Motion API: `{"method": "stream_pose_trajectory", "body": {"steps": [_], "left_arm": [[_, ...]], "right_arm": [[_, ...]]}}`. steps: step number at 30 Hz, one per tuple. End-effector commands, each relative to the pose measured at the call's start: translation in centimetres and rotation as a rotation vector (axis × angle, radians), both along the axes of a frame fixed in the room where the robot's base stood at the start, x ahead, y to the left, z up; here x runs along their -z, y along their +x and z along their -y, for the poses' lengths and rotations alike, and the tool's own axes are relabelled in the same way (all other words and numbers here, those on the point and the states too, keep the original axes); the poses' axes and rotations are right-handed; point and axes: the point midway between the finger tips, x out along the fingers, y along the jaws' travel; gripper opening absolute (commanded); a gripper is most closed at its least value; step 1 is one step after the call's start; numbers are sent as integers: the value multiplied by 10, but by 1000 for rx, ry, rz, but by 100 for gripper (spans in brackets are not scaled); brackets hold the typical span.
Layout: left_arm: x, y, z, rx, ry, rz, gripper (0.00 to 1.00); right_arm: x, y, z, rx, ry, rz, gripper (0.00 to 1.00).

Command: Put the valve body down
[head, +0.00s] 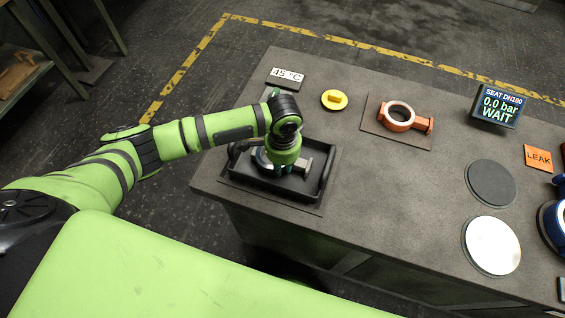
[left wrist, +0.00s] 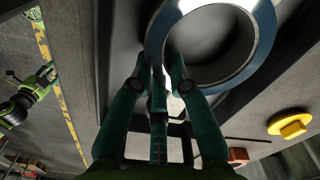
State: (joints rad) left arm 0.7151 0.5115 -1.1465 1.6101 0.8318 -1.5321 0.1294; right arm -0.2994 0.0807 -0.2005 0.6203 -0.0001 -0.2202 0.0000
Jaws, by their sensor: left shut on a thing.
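A grey valve body with a pale blue-grey ring is low in the black tray (head: 240,182) in the head view, mostly hidden under my wrist. A grey stub of the valve body (head: 304,164) shows on the right. My left gripper (head: 282,169) points down over the tray and is shut on the valve body. In the left wrist view the dark green fingers (left wrist: 163,85) meet the wall of the big ring (left wrist: 266,42). I cannot tell whether the valve body touches the tray floor. My right gripper is not in view.
A 45 °C sign (head: 286,76), a yellow knob (head: 334,99) and an orange valve casting (head: 397,117) sit behind the tray. A seat display (head: 498,106) reads 0.0 bar WAIT. A dark disc (head: 491,183) and a white disc (head: 492,246) lie right. The bench middle is clear.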

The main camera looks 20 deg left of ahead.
Motion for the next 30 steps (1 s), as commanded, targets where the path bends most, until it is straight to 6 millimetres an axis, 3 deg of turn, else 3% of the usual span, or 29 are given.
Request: {"method": "stream_pose_trajectory", "body": {"steps": [1, 3, 13, 17, 30], "left_arm": [[-3, 3, 1, 0, -4, 8, 22], [-3, 3, 1, 0, -4, 8, 46], [2, -2, 0, 0, 1, -5, 46], [-6, -1, 0, 0, 0, -1, 46], [-93, 0, 2, 1, -3, 7, 46]], "right_arm": [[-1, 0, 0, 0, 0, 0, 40], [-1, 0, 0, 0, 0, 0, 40], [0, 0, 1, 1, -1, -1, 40], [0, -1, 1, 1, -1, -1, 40], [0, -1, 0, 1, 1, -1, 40]]}}
